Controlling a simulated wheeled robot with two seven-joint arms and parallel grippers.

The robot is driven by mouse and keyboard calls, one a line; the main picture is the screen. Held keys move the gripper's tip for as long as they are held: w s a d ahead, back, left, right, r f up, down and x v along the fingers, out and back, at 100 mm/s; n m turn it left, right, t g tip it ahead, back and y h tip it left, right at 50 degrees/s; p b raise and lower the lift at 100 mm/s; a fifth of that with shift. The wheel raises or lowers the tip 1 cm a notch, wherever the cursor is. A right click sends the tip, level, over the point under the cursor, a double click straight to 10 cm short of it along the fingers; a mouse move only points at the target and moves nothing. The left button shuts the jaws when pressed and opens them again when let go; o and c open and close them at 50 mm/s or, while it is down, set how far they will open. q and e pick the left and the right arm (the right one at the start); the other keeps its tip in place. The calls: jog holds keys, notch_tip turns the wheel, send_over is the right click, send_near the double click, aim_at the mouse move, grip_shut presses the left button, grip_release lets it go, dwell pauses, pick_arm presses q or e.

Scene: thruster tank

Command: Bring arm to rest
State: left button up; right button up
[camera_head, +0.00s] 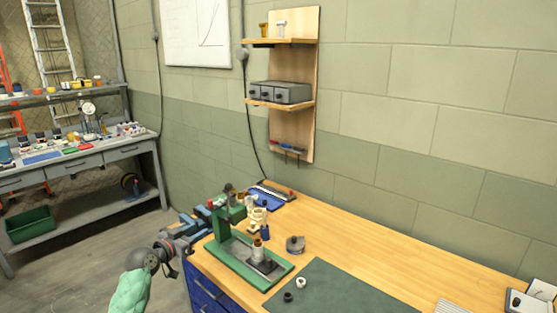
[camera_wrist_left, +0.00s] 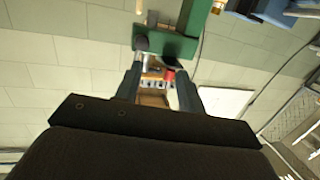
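My left gripper (camera_head: 207,215) is beside the upright column of a green bench press (camera_head: 222,222), at the left edge of the wooden workbench. In the left wrist view its two fingers (camera_wrist_left: 160,78) are spread, with a gap between them and nothing visibly clasped. Whether a fingertip touches the press I cannot tell. My right gripper is not in view.
Small cream and blue parts (camera_head: 260,215) stand behind the press on the workbench (camera_head: 370,250). A dark green mat (camera_head: 335,290) lies in front. A wooden wall shelf (camera_head: 295,130) is behind. Open floor lies left.

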pick_arm(q)
jog(key=s+d+f+g+y, duration=0.1)
jog(key=s+d+f+g, duration=0.3)
jog(key=s+f, duration=0.55)
jog(key=s+d+f+g+y, duration=0.2)
jog(key=s+d+f, duration=0.3)
jog(key=s+f, duration=0.5)
jog(key=s+d+f+n+g+y, duration=0.1)
jog(key=s+f+n+g+y, duration=0.15)
jog(key=s, duration=1.25)
jog(key=s+f+n+g+y, duration=0.1)
jog(key=s+f+g+y, duration=0.15)
jog(key=s, duration=1.25)
notch_tip(320, 180, down, 24)
jog(key=w+d+g+h, duration=0.1)
jog(key=w+d, duration=0.1)
jog(key=w, duration=0.1)
jog(key=s+f, duration=0.4)
jog(key=f, duration=0.7)
jog(key=s+f+g, duration=0.1)
jog(key=s+f, duration=0.3)
jog(key=f, duration=0.8)
jog(key=shift+s, duration=0.3)
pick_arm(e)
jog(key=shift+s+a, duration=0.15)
pick_arm(q)
jog(key=shift+f+m, duration=0.1)
jog(key=shift+m, duration=0.15)
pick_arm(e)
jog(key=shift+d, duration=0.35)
